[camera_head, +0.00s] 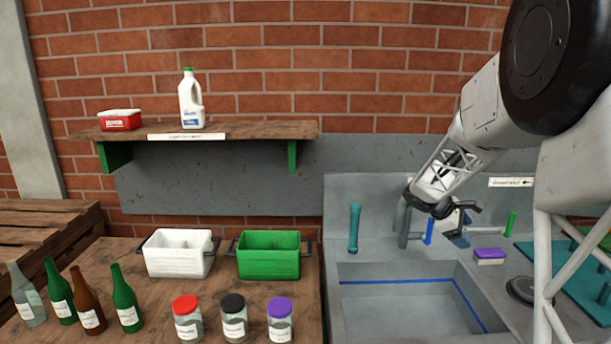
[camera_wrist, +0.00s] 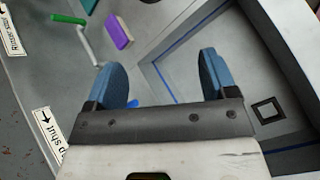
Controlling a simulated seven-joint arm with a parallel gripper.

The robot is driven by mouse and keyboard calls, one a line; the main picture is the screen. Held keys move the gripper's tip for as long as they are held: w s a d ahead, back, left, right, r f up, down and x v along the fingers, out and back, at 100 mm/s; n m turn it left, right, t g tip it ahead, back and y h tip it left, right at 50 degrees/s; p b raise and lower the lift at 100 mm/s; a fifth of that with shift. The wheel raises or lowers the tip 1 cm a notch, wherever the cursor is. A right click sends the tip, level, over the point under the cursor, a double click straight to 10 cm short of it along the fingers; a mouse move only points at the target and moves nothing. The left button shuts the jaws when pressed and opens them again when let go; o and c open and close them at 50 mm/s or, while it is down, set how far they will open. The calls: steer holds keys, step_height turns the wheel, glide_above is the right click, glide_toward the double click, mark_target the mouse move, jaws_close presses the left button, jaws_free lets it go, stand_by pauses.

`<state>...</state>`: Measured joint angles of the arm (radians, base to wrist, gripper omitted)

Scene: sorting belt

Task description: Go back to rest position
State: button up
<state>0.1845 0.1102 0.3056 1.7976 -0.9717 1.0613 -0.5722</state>
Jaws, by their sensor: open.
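My gripper (camera_head: 457,230) is raised over the back edge of the sink in the head view, in front of the tap. In the wrist view its two blue fingers (camera_wrist: 162,82) stand wide apart with nothing between them. The grey sink (camera_head: 400,312) lies below it, and its basin floor also shows in the wrist view (camera_wrist: 255,40). My gripper partly hides the tap area in the head view.
A purple sponge (camera_head: 489,257) lies on the sink's back ledge. A white bin (camera_head: 178,262), a green bin (camera_head: 268,265), several bottles (camera_head: 127,312) and three lidded jars (camera_head: 187,325) stand on the wooden table. A shelf (camera_head: 250,130) holds a milk jug (camera_head: 191,103) and a red tub (camera_head: 120,122).

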steer(key=s+a+r+m+t+y, duration=0.1)
steer(key=s+a+m+y, duration=0.2)
steer(key=s+a, duration=0.5)
steer(key=s+a+r+m+t+y, duration=0.1)
steer(key=s+a, duration=0.8)
steer(key=s, duration=1.2)
steer(key=s+a+r+m+t+y, duration=0.1)
steer(key=s+a+m+y, duration=0.4)
steer(key=s, duration=0.9)
steer(key=a+r+m, duration=0.1)
steer(key=a+m, duration=0.1)
steer(key=a, duration=0.2)
steer(key=shift+s+r, duration=0.15)
steer(key=shift+r, duration=0.15)
steer(key=shift+a, duration=0.1)
